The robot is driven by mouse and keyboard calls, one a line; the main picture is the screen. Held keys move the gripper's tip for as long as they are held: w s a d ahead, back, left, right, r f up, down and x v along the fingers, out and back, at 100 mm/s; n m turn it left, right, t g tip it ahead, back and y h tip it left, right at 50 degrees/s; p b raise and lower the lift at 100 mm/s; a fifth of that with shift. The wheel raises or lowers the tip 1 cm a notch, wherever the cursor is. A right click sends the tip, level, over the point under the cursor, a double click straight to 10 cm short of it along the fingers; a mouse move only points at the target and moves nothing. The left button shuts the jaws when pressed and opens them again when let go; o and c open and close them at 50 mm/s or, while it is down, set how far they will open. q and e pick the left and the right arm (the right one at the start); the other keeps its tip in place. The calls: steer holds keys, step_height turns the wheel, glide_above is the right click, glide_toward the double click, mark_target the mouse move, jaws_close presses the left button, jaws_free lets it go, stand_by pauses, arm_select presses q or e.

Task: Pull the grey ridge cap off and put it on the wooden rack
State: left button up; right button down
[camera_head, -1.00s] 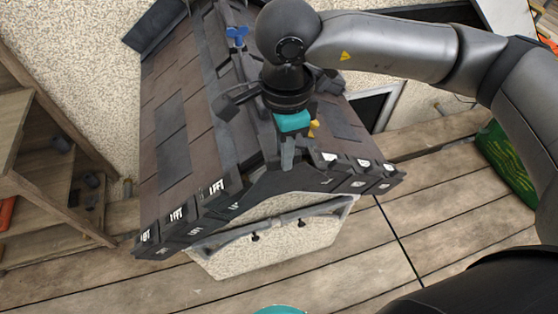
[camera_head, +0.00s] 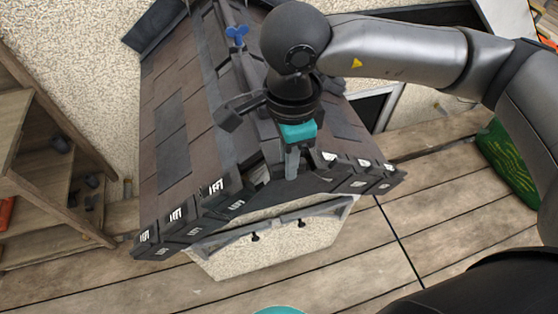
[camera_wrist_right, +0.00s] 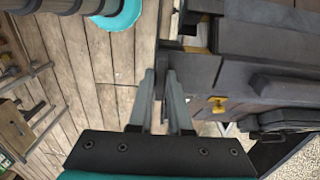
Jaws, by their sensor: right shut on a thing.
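The grey ridge cap (camera_head: 270,142) is at the front end of the small roof's ridge, partly hidden by my right gripper. My right gripper (camera_head: 291,172) points down at this front end, with its fingers shut on the cap. In the right wrist view the fingers (camera_wrist_right: 166,92) are close together at the edge of the dark grey cap (camera_wrist_right: 193,74). A pale gap shows beside the cap at the roof's front edge. The wooden rack (camera_head: 20,140) stands at the far left. My left gripper is not in view.
The brown shingled roof (camera_head: 195,125) fills the middle, with labelled blocks (camera_head: 215,188) along its front edge. A blue wing-shaped fastener (camera_head: 237,35) sits further up the ridge. Dark pieces (camera_head: 60,145) lie in the rack. A green bag (camera_head: 508,160) stands at right. The plank floor in front is clear.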

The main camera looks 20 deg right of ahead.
steer(key=shift+s+b, duration=0.5)
steer(key=shift+s, duration=1.65)
steer(key=shift+r, duration=0.15)
steer(key=s+r+p, duration=0.2)
steer(key=s+r, duration=0.1)
steer(key=shift+d, duration=0.1)
steer(key=shift+f, duration=0.1)
